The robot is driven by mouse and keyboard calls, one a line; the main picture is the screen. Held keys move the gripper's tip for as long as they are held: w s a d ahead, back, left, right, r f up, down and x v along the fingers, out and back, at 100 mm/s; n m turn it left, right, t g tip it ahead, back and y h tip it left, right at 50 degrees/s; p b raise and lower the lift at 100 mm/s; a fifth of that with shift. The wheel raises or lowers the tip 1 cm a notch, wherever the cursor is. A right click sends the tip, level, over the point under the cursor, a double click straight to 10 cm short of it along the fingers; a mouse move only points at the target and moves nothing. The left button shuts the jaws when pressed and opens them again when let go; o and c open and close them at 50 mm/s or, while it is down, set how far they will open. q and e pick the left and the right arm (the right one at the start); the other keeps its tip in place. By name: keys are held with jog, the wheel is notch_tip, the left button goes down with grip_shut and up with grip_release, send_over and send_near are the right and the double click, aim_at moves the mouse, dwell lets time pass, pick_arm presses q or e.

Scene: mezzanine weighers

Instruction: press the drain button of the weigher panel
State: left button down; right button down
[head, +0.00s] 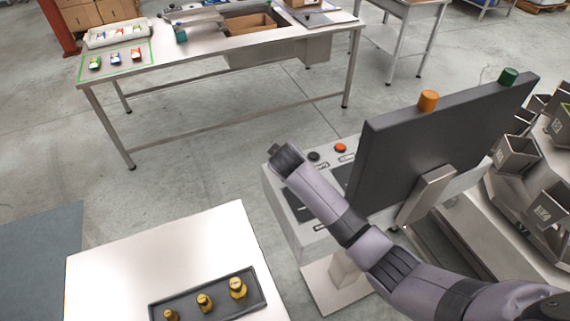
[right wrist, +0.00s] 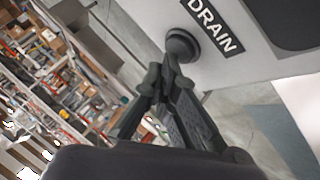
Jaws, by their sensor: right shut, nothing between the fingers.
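The weigher panel (head: 277,197) is a light grey sloped box in front of a large dark screen. In the right wrist view a round black button (right wrist: 183,45) sits beside a black label reading DRAIN (right wrist: 212,25). My right gripper (right wrist: 171,62) is shut and empty, its fingertips at the lower edge of this button; I cannot tell whether they touch or press it. In the head view my right gripper (head: 275,151) is over the panel's far left corner and hides the button there. My left gripper is not in view.
A black button (head: 314,156) and a red button (head: 340,147) are on the panel's far edge. The dark screen (head: 440,125) rises to the right. A table (head: 190,240) with a tray (head: 262,290) of brass weights stands at front left. A steel bench (head: 190,62) stands behind.

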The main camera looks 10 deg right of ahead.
jog(key=shift+f, duration=0.5)
dwell(0.8)
jog(key=shift+r, duration=0.1)
jog(key=shift+r+p, duration=0.8)
jog(key=shift+p, duration=0.05)
jog(key=shift+r, duration=2.5)
